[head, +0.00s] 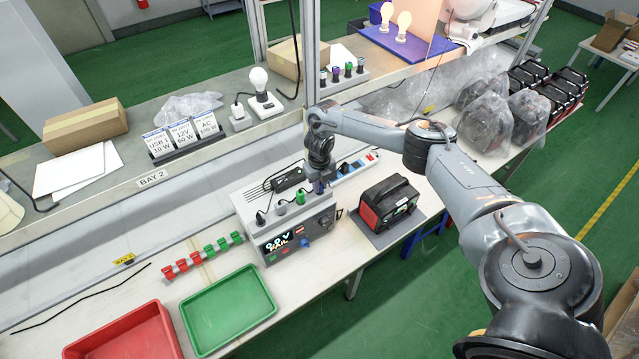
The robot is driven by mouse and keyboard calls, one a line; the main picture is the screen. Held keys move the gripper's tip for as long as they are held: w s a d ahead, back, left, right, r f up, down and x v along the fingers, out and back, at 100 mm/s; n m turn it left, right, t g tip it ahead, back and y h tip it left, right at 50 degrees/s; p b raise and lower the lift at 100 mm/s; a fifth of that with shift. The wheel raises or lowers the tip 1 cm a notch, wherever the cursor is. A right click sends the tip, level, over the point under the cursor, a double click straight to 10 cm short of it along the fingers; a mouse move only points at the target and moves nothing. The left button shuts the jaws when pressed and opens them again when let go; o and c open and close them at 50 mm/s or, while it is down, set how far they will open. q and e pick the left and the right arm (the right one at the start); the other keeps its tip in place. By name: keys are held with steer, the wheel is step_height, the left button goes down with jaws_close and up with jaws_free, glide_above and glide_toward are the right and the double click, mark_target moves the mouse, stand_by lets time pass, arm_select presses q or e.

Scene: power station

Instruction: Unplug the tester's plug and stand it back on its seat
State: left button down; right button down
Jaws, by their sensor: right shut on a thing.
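The grey tester (287,238) stands on the bench, its display lit with a reading and a word that looks like FAIL. On its top is a row of plugs: a black one (261,217), a grey one (281,208) and a green one (300,197). My right gripper (319,179) points down at the right end of this row. It is shut on a dark bluish plug (319,188), mostly hidden by the fingers. I cannot tell whether this plug touches the tester. My left gripper is not in view.
A red and black power station (390,203) sits on a grey mat right of the tester. Green (228,310) and red (125,335) trays stand at the front left. Red and green clips (203,255) lie left of the tester.

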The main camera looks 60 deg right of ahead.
stand_by(0.4)
steer(key=c, duration=1)
jaws_free()
steer(key=shift+o, duration=0.2)
